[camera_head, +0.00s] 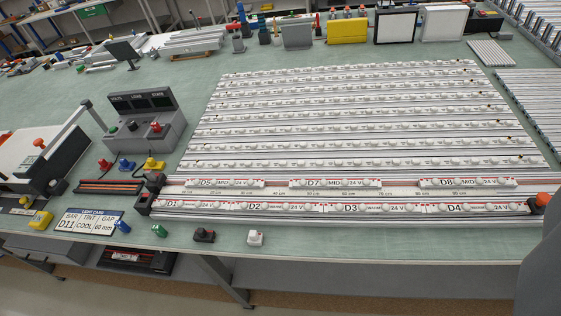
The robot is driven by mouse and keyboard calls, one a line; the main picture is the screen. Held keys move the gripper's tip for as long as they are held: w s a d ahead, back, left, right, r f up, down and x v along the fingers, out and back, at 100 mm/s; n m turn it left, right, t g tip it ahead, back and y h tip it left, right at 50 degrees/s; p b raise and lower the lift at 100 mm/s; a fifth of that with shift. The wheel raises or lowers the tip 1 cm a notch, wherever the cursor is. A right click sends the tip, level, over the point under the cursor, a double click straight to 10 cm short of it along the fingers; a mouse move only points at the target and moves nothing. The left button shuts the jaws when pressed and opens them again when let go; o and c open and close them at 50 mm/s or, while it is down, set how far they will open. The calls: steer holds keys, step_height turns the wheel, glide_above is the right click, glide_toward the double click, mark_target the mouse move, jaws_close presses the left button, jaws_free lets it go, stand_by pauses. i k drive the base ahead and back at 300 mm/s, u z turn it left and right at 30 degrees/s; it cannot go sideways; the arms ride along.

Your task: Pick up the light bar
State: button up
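Several long white light bars (340,110) with round white lamps lie in parallel rows on the green table; their labels are too small to read. Nearer, short light bars D5 (225,183), D7 (335,184) and D8 (466,183) sit spaced apart along a marked scale. Bars D1 (190,206), D2 (270,208), D3 (367,209) and D4 (472,209) form the front row. A light card (88,222) reads bar D11, tint cool, gap 60 mm. A dark grey part at the lower right edge seems mine; no fingertips can be made out.
A grey console (145,122) stands left of the bars, with a white machine (40,160) farther left. Small coloured pieces lie along the front edge (330,250). A yellow block (347,30) and panels stand at the back.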

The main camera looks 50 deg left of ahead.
mark_target(363, 183)
steer(key=u, duration=1.3)
steer(key=i, duration=1.05)
